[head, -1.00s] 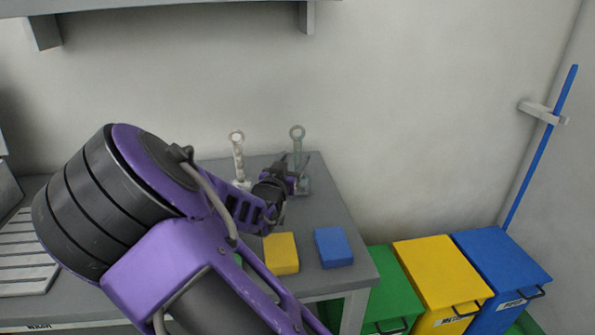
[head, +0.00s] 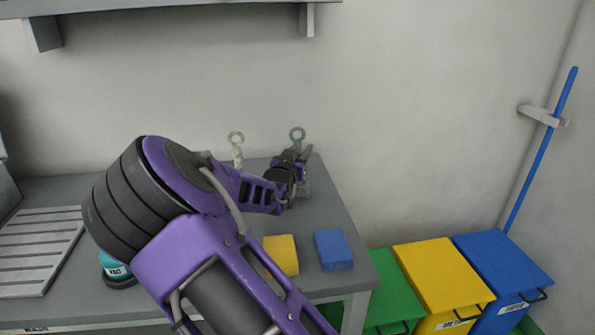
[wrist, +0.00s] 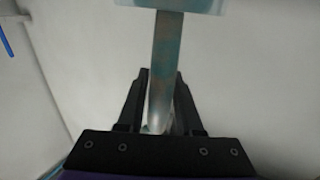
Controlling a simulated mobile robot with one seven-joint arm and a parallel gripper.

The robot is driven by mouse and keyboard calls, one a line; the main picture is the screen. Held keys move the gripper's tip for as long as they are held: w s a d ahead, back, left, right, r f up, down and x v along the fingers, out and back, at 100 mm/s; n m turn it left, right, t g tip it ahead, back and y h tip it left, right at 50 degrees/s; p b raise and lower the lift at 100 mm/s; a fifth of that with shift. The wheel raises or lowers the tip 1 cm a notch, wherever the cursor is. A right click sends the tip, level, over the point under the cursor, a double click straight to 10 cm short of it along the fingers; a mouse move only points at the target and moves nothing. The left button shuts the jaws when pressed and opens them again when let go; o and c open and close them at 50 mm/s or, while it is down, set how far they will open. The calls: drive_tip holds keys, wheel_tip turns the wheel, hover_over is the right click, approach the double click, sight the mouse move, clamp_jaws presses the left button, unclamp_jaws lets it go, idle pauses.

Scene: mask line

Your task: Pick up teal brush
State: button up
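The teal brush (head: 297,135) stands upright near the far right corner of the grey table, with a ring at the top of its handle. My gripper (head: 301,161) is at the brush and covers part of its handle in the head view. In the wrist view the pale, teal-tinted handle (wrist: 165,65) runs between the two black fingers of my gripper (wrist: 162,78), which look parted with a small gap beside the handle. The wide end of the brush (wrist: 172,4) is cut off at the top edge.
A white brush (head: 237,150) stands just left. A yellow sponge (head: 282,255) and a blue sponge (head: 333,250) lie near the table's front right. A teal bottle (head: 115,268) shows partly behind my arm. Green, yellow (head: 441,275) and blue bins stand right of the table. A shelf is above.

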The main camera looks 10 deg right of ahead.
clamp_jaws()
